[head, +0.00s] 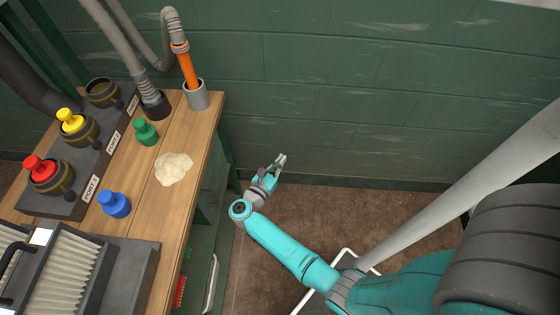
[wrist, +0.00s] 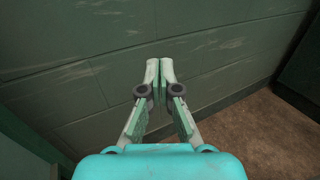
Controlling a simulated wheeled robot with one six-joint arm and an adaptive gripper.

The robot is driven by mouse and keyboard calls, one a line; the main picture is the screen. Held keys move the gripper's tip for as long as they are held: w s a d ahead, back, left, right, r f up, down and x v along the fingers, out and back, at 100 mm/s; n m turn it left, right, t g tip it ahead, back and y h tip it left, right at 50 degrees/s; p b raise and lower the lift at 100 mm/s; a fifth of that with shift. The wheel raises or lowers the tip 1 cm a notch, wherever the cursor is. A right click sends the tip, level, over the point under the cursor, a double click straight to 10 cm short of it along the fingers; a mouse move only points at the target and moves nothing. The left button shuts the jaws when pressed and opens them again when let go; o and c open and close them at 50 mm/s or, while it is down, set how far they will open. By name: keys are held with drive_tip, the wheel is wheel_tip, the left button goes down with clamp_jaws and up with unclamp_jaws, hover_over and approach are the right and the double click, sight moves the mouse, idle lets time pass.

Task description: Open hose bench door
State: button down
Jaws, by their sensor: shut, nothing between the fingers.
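The hose bench (head: 205,130) has a wooden top and a green body and stands at the left of the head view. Below its right edge, a green panel with a long pale bar like a handle (head: 211,285) shows steeply from above; this may be the door, and I cannot tell how far it stands open. My gripper (head: 280,161) is to the right of the bench's far corner, apart from it, pointing towards the green block wall. In the wrist view my gripper (wrist: 160,72) has its fingertips together with nothing between them. The handle does not show in the wrist view.
On the bench are red (head: 38,168), yellow (head: 70,120), green (head: 145,132) and blue (head: 114,204) plugs, a pale powder heap (head: 174,169), a filter (head: 68,272) and an orange-ended hose (head: 186,68). The brown floor (head: 300,215) beside the bench is clear.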

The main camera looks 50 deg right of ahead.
drive_tip(key=s+a, duration=0.2)
drive_tip(key=a, duration=0.9)
drive_tip(key=shift+s+a, duration=0.2)
drive_tip(key=shift+a, duration=0.15)
